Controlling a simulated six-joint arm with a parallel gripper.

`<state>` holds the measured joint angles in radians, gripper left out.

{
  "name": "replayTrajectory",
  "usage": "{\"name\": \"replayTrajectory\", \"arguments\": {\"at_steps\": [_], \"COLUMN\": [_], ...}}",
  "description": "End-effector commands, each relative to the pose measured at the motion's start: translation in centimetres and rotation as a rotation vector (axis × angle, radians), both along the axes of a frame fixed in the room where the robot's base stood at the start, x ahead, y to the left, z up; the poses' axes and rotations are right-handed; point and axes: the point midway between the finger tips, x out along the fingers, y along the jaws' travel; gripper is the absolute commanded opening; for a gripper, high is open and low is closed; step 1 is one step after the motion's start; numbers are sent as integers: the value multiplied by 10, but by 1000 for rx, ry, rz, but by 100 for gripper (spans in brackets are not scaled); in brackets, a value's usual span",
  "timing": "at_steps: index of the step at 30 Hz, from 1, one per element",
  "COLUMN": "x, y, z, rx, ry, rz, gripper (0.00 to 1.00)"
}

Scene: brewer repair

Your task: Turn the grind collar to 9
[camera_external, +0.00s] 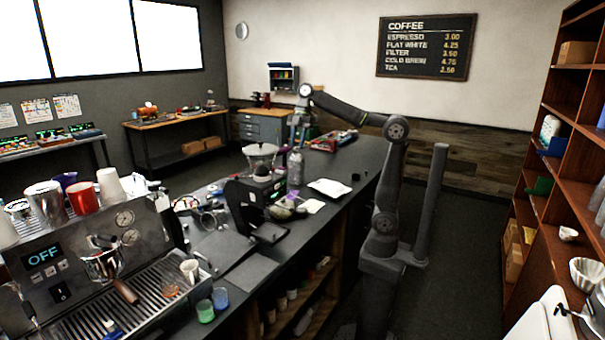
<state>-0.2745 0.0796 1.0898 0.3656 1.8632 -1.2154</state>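A grinder-like machine (243,205) with a dark body stands on the dark counter (345,168), left of the picture's middle. A clear, wide container like a hopper (261,160) is at its top. The grind collar cannot be made out clearly at this size, and no number on it can be read. My gripper (297,142) hangs from the end of my arm, pointing down, behind and to the right of the hopper in the picture. Its fingers are too small to show whether they are open or shut.
A clear bottle-like container (295,168) stands right of the hopper, under my gripper in the picture. A white tray (330,188) and small items lie nearby. An espresso machine (95,265) showing OFF stands at front left, with cups on top. The counter's right part is fairly clear.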

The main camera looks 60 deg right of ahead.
Motion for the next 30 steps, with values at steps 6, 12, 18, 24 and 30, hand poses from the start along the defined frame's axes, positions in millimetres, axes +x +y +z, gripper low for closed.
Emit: {"name": "replayTrajectory", "arguments": {"at_steps": [6, 12, 18, 24, 30], "x": [-18, -41, -63, -80, -99], "y": [12, 21, 27, 35, 50], "z": [-24, -48, -63, -62, -46], "rx": [-155, -374, -634, -886, -1125], "ry": [-53, -153, -314, -521, -773], "rz": [103, 259, 464, 676, 880], "gripper": [32, 32, 32, 32, 32]}}
